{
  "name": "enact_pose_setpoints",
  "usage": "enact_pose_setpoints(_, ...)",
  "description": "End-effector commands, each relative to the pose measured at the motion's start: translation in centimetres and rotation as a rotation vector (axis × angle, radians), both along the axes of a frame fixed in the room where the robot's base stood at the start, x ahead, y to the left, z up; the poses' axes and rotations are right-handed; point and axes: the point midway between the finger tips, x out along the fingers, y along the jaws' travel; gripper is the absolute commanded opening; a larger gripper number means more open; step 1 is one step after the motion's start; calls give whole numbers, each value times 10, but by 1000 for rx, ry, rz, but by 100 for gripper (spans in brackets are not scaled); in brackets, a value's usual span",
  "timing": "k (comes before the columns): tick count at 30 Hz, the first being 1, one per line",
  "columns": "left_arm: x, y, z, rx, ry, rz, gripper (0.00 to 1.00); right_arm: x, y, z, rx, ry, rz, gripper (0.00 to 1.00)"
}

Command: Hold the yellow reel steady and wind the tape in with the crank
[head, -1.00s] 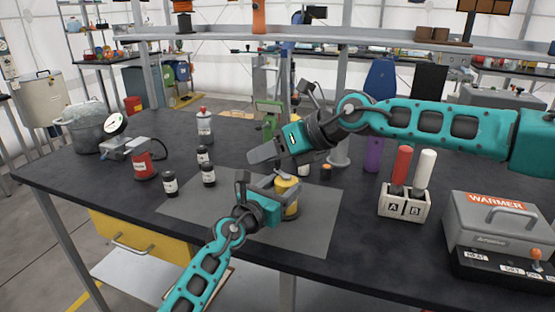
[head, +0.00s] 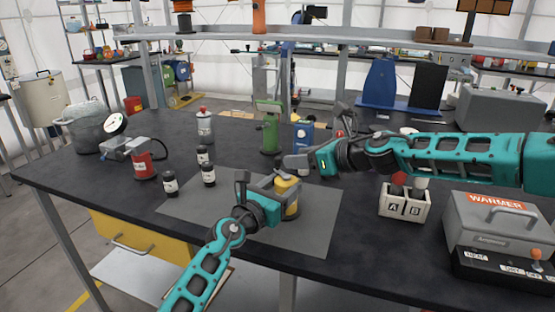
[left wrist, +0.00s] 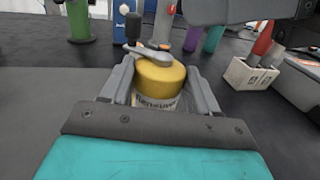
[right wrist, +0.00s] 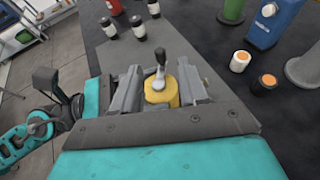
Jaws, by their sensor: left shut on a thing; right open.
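The yellow reel (head: 289,186) stands upright on the grey mat (head: 318,235). My left gripper (head: 268,194) is shut on the reel, with one finger on each side in the left wrist view (left wrist: 158,88). A grey crank arm (left wrist: 150,53) with a dark knob (left wrist: 133,27) sits on top of the reel (left wrist: 160,74). My right gripper (head: 296,162) is open just above the reel in the head view. In the right wrist view, the crank knob (right wrist: 160,57) and reel (right wrist: 160,97) show between its fingers; contact cannot be told. The tape is not clearly visible.
A white A/B holder (head: 404,205) and a grey warmer box (head: 497,226) stand to the right. A green stand (head: 269,130) and a blue box (head: 302,135) are behind. The mat's front part is clear.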

Motion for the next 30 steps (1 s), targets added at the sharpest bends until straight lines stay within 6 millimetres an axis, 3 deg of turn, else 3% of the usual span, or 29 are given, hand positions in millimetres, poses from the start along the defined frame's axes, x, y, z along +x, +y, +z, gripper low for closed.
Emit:
enact_pose_setpoints(3,0,1,-4,5,5,0,9,10,16,-9,1,2,2,43)
enact_pose_setpoints(15,0,1,-4,5,5,0,9,38,48,-25,2,0,1,43)
enact_pose_setpoints(30,0,1,-4,4,6,0,9,44,56,-29,2,0,1,43)
